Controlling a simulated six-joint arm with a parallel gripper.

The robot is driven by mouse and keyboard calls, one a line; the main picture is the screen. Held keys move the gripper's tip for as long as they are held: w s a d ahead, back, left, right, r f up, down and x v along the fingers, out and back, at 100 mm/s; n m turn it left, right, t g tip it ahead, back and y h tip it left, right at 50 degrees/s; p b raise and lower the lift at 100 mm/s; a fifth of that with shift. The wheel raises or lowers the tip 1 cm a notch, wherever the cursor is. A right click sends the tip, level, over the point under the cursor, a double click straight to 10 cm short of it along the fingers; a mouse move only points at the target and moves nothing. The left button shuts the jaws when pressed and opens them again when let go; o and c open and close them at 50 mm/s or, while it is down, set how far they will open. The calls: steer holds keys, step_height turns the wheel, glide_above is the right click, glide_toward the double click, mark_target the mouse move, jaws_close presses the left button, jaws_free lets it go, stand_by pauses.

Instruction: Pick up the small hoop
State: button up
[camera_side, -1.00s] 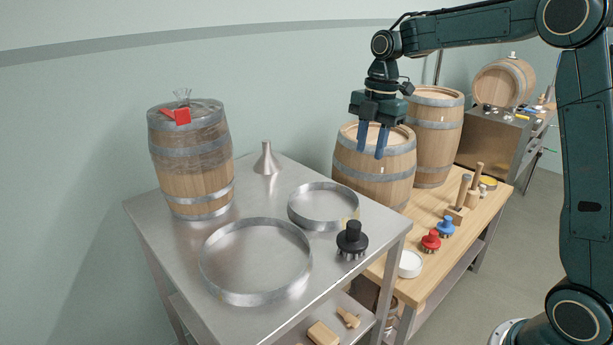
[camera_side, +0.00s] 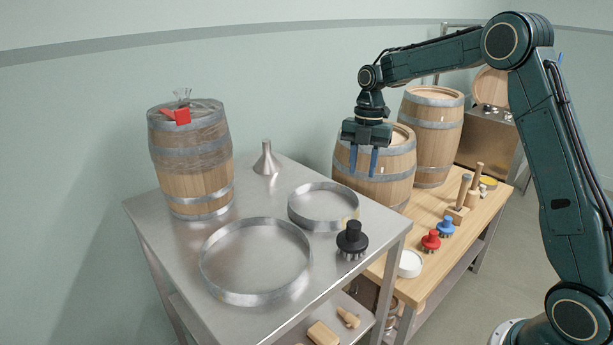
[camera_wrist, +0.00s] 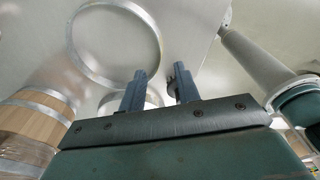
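The small hoop (camera_side: 318,225), a thin steel ring, lies flat on the steel table (camera_side: 185,262). The large hoop (camera_side: 245,299) lies in front of it to the left. My gripper (camera_side: 363,172) hangs pointing down, above and to the right of the small hoop and apart from it. Its two blue fingers are spread with nothing between them. In the wrist view my gripper (camera_wrist: 160,73) also shows parted fingers. The large hoop shows there at the top, and part of the small hoop (camera_wrist: 151,97) shows by the fingers, mostly hidden behind the gripper body.
A black brush (camera_side: 351,240) stands close right of the small hoop. A steel funnel (camera_side: 266,160) and a wrapped barrel (camera_side: 195,180) stand at the table's back. More barrels (camera_side: 375,170) stand behind my gripper. A wooden bench (camera_side: 430,275) with brushes and mallets is at the right.

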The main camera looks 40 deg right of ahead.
glide_above(358, 208)
steer(key=f, duration=0.5)
steer(key=shift+w+d+f, duration=0.25)
steer(key=shift+d+f, duration=0.05)
steer(key=shift+d, duration=0.05)
steer(key=shift+s+a+f, duration=0.1)
steer(key=shift+f, duration=1.2)
steer(key=shift+s+a+f, duration=0.1)
steer(key=shift+f, duration=1.15)
jaws_close()
